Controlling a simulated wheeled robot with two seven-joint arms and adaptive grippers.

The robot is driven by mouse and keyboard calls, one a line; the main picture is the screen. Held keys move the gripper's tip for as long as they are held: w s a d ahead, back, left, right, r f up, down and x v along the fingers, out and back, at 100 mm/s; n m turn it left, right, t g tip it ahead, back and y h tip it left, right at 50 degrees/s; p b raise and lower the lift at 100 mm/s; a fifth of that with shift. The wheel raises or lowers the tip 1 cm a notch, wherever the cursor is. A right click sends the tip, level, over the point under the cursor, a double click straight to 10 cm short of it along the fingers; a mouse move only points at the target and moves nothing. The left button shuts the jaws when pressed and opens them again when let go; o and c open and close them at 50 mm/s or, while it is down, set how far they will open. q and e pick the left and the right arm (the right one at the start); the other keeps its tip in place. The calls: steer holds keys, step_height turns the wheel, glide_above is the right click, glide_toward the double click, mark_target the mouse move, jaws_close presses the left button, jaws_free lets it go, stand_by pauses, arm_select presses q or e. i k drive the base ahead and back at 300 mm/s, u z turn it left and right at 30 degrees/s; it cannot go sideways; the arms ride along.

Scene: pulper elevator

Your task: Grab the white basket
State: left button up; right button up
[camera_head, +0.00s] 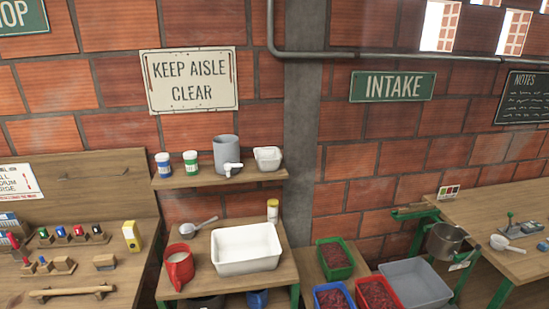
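A large white rectangular basin (246,268), open at the top, sits on a small wooden table in the middle of the head view. A smaller white basket-like container (268,158) stands at the right end of the wooden shelf above it. Which of the two the task calls the white basket I cannot tell. Both look empty, though the bottom of the small one is hidden. Neither of my grippers is in view.
A red jug (178,270), a scoop (197,227) and a yellow-lidded jar (272,210) surround the basin. A grey spouted container (226,154) stands beside the small container. Crates of red berries (334,262) are at right; a workbench (80,200) is at left.

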mark_target(268, 160)
steer(key=u, duration=0.35)
steer(key=i, duration=0.75)
steer(key=u, duration=0.5)
